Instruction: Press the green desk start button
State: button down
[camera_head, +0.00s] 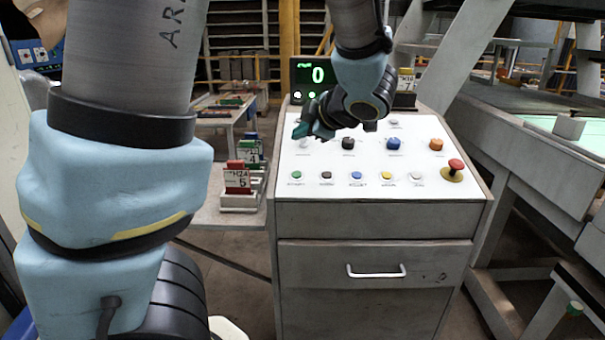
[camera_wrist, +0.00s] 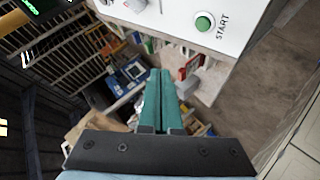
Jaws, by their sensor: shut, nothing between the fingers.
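The green start button (camera_head: 296,175) is the leftmost in the front row of small buttons on the white sloped desk panel (camera_head: 330,205). In the wrist view the green button (camera_wrist: 204,22) sits near the panel's edge beside the word START. My gripper (camera_head: 299,131) is above the panel's upper left part, apart from the green button. In the wrist view my gripper (camera_wrist: 160,72) has its two green fingers shut together with nothing between them. The fingertips point past the panel edge, below and left of the button in that view.
The front row also holds a dark button (camera_head: 326,175), blue (camera_head: 356,175), yellow (camera_head: 386,175) and white (camera_head: 417,175) ones. A red mushroom button (camera_head: 455,165) is at right. A display (camera_head: 315,76) reading 0 stands behind.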

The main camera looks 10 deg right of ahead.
jog(key=shift+f, duration=0.1)
jog(key=b, duration=0.7)
send_over(297, 174)
jog(key=s, duration=0.2)
jog(key=f, duration=0.7)
jog(key=shift+s+d, duration=0.15)
jog(key=shift+d, duration=0.1)
jog(key=shift+w+f+b, duration=0.2)
jog(key=shift+f+b, duration=0.2)
jog(key=shift+f, duration=0.25)
dwell(0.4)
jog(key=shift+w+d+f, duration=0.1)
jog(key=shift+f, duration=0.3)
jog(key=shift+w+f, duration=0.15)
jog(key=shift+f, duration=0.2)
dwell(0.6)
jog(key=shift+r, duration=0.15)
jog(key=shift+s+r+p, duration=0.25)
jog(key=shift+r+p, duration=0.4)
